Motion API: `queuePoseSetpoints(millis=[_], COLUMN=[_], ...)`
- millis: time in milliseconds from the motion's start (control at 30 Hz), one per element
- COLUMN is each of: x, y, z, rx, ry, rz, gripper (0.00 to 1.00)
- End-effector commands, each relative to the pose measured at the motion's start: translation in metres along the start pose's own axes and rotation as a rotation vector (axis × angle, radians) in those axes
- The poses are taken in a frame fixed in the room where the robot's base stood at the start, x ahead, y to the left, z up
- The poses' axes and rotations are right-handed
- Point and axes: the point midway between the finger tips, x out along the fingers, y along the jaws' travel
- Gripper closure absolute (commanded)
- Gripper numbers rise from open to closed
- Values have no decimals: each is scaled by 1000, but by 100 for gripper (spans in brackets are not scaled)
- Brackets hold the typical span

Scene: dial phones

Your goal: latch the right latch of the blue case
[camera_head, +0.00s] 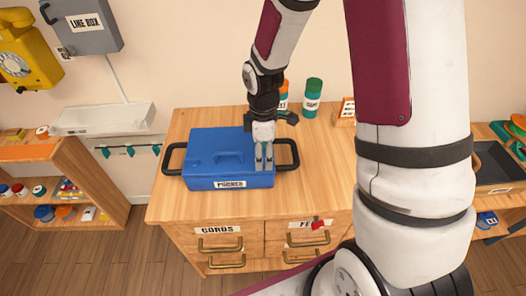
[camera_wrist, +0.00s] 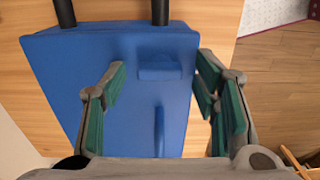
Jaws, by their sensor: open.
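In the wrist view my open gripper (camera_wrist: 161,75) has one green-padded finger on each side, with nothing between the pads. A raised blue block (camera_wrist: 159,68), apparently the right latch, sits beyond the fingertips near the edge with the black handle (camera_wrist: 160,12). I cannot tell whether it is fastened. In the head view my gripper hides that part.
The wooden cabinet top (camera_head: 320,180) is clear to the right of the case. Behind stand a green canister (camera_head: 312,98) and an orange one (camera_head: 283,98), partly hidden by my arm. A yellow dial phone (camera_head: 25,55) and a grey line box (camera_head: 83,22) hang at left.

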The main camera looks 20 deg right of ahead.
Motion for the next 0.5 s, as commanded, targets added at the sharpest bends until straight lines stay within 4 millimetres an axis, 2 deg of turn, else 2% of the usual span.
queuePoseSetpoints(millis=[267,500], x=[2,1], y=[0,0], z=[0,0], rx=[0,0], ry=[0,0], rz=[0,0], gripper=[45,93])
